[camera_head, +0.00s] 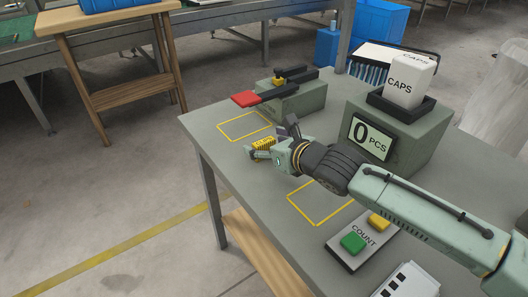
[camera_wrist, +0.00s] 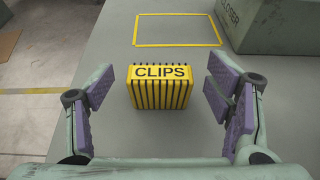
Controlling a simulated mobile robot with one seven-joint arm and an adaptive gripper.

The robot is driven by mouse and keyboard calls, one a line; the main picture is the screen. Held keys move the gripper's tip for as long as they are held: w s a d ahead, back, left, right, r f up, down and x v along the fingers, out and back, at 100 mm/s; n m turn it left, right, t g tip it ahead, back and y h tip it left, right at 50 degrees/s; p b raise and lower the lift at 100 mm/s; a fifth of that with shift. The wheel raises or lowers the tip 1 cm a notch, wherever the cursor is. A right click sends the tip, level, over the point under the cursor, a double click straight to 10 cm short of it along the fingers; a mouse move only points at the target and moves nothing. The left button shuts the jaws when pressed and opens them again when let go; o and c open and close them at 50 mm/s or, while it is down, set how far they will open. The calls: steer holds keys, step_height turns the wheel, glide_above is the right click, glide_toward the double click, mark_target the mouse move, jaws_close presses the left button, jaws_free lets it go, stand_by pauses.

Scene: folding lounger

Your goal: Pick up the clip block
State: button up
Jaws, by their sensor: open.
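The clip block is a small yellow block with dark grooves and the word CLIPS on top. In the wrist view the clip block (camera_wrist: 160,88) stands on the grey table between my two open fingers, with a gap on each side. My gripper (camera_wrist: 168,105) is open and has purple pads. In the head view my gripper (camera_head: 264,148) is over the table's near left part, and the clip block (camera_head: 263,142) shows partly beside its fingers. The gripper hides some of the block there.
A closer machine (camera_head: 298,103) with a red-ended lever stands behind the block, with a yellow outlined square (camera_head: 244,125) in front of it. A scale (camera_head: 398,135) bearing a CAPS box (camera_head: 410,78) stands to the right. A COUNT button panel (camera_head: 364,240) lies nearer. The table's left edge is close.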

steer(key=shift+c, duration=0.2)
steer(key=c, duration=1)
steer(key=shift+r, duration=0.15)
